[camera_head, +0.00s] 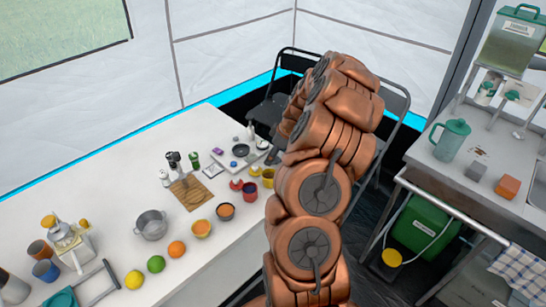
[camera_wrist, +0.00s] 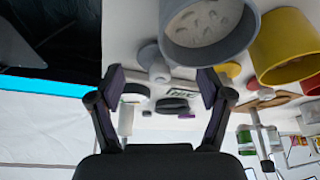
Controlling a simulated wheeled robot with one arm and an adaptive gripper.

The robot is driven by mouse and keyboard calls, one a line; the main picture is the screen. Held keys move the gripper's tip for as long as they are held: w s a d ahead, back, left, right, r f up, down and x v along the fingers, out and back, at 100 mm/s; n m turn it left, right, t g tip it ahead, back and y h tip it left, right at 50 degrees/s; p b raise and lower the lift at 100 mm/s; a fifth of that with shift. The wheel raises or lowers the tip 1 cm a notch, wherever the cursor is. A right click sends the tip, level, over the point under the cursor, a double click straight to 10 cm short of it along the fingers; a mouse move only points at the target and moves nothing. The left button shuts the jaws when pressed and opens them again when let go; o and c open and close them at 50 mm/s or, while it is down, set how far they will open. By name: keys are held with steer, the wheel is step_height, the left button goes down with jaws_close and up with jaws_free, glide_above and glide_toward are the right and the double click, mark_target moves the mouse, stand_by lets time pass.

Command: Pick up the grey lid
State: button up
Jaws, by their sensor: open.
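My gripper (camera_wrist: 163,88) is open in the wrist view, its two dark fingers wide apart with nothing held between them. Beyond the fingertips, a dark grey disc (camera_wrist: 172,105) lies on the white table, apart from the fingers in the picture. It looks like the grey lid, but I cannot be sure. In the head view, a dark round piece (camera_head: 240,150) lies at the table's far end, left of my arm. My arm hides most of my gripper there.
A grey cup (camera_wrist: 208,25) and a yellow cup (camera_wrist: 285,48) stand close to the fingers in the wrist view. In the head view, a red mug (camera_head: 250,191), a wooden board (camera_head: 191,193) and a metal pot (camera_head: 151,225) stand on the white table (camera_head: 110,195). A black chair (camera_head: 262,108) stands behind.

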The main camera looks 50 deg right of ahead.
steer(key=shift+w+f, duration=0.15)
steer(key=shift+f, duration=0.1)
steer(key=shift+c, duration=0.2)
steer(key=c, duration=0.9)
